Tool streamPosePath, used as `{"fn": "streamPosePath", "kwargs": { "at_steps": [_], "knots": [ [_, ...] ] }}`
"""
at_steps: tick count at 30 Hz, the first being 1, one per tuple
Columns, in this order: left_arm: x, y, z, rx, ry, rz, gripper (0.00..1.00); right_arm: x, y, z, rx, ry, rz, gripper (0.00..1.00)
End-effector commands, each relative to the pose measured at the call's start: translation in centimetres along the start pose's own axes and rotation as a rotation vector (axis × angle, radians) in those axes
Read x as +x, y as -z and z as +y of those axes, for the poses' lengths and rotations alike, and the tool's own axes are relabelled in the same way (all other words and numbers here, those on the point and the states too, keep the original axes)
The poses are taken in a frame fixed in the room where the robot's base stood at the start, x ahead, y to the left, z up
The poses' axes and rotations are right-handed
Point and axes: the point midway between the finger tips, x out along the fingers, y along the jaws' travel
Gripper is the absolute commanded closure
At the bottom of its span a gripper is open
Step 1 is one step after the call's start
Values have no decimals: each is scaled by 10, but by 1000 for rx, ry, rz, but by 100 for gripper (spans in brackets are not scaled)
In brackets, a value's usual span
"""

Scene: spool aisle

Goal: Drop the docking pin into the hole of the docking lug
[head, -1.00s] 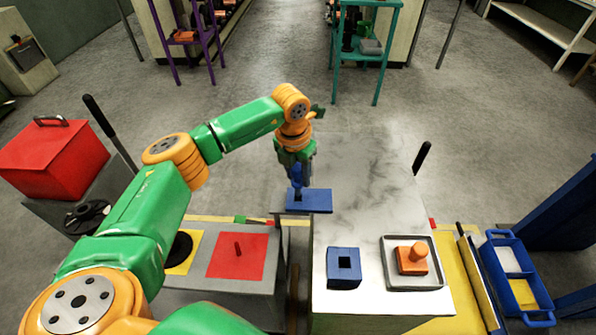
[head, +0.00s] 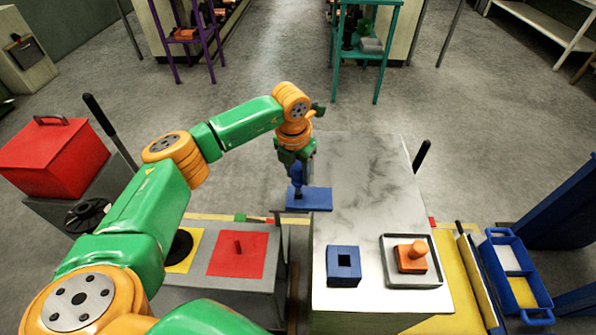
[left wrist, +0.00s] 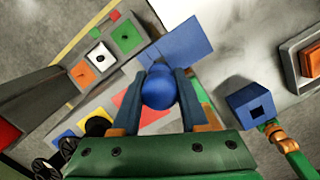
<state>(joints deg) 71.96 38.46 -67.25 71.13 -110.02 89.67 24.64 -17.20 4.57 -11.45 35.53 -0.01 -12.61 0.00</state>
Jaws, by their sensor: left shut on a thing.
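The blue docking pin (head: 297,178) is in my left gripper (head: 297,172), upright over the docking lug. The lug looks to be the flat blue plate (head: 318,200) at the left edge of the pale table. In the left wrist view the pin's round blue head (left wrist: 158,88) sits between the two fingers of the left gripper (left wrist: 165,90), with the blue plate (left wrist: 187,48) behind it. The hole is hidden by the pin and gripper, so I cannot tell whether the tip is in it. My right gripper (left wrist: 268,126) seems to show small in the left wrist view; its jaws are unclear.
On the pale table (head: 375,195) stand a blue block with a square hole (head: 344,280) and a grey tray (head: 436,282) with an orange knobbed block (head: 412,262). A grey cart with a red pad (head: 222,262) is at left, across a narrow gap. The table's middle is clear.

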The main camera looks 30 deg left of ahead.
Motion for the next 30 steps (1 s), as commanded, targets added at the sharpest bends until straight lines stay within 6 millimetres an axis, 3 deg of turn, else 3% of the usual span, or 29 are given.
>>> {"fn": "streamPosePath", "kwargs": {
  "at_steps": [30],
  "knots": [
    [13, 2, 0, 0, 0, 0, 100, 10, -1, 0, 0, 0, 0, 34]
  ]
}}
